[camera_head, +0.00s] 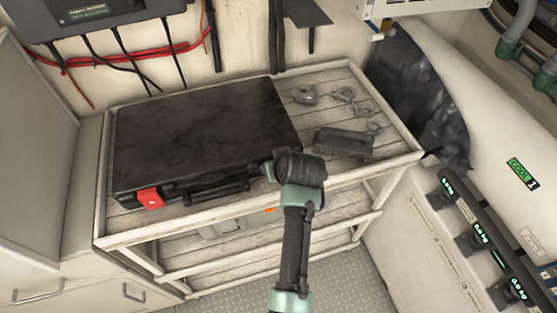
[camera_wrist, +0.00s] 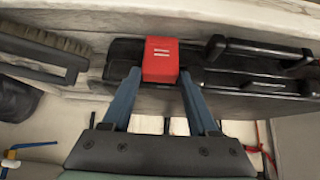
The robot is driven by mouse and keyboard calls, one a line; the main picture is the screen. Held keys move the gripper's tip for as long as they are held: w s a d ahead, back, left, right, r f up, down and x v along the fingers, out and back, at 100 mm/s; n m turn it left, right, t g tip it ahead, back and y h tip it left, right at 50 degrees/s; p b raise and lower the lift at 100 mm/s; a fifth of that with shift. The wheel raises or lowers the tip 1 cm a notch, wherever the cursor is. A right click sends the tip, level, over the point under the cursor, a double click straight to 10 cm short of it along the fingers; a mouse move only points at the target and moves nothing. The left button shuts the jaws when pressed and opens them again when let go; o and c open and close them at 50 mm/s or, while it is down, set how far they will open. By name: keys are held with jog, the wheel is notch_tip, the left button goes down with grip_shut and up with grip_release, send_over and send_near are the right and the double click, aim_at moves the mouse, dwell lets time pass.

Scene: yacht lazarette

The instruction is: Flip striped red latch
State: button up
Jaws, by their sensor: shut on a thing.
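A black case (camera_head: 205,130) lies closed on the slatted shelf top in the head view. In the wrist view, a red latch (camera_wrist: 160,58) with pale stripes sits on the case's front edge, beside the case handle (camera_wrist: 262,47). My gripper (camera_wrist: 159,80) has one blue finger on each side of this latch and is shut on it. In the head view my gripper (camera_head: 268,170) is at the right end of the case front and hides that latch. Another red latch (camera_head: 150,198) shows at the left end; its markings are too small to tell.
A brush (camera_head: 343,142) and metal shackles (camera_head: 345,97) lie right of the case; the brush also shows in the wrist view (camera_wrist: 40,50). A lower shelf (camera_head: 240,245) holds a grey item. A dark bag (camera_head: 425,100) hangs at the right. Patterned floor (camera_head: 330,290) is clear in front.

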jog(key=shift+w+a+r+g+h+p, duration=0.2)
jog(key=shift+w+g+h+p, duration=0.1)
jog(key=shift+w+g+p, duration=0.4)
jog(key=shift+s, duration=0.1)
jog(key=o, duration=1.4)
jog(key=b+v, duration=0.1)
jog(key=v, duration=1.2)
jog(key=shift+w+r, duration=0.1)
jog(key=shift+w, duration=0.15)
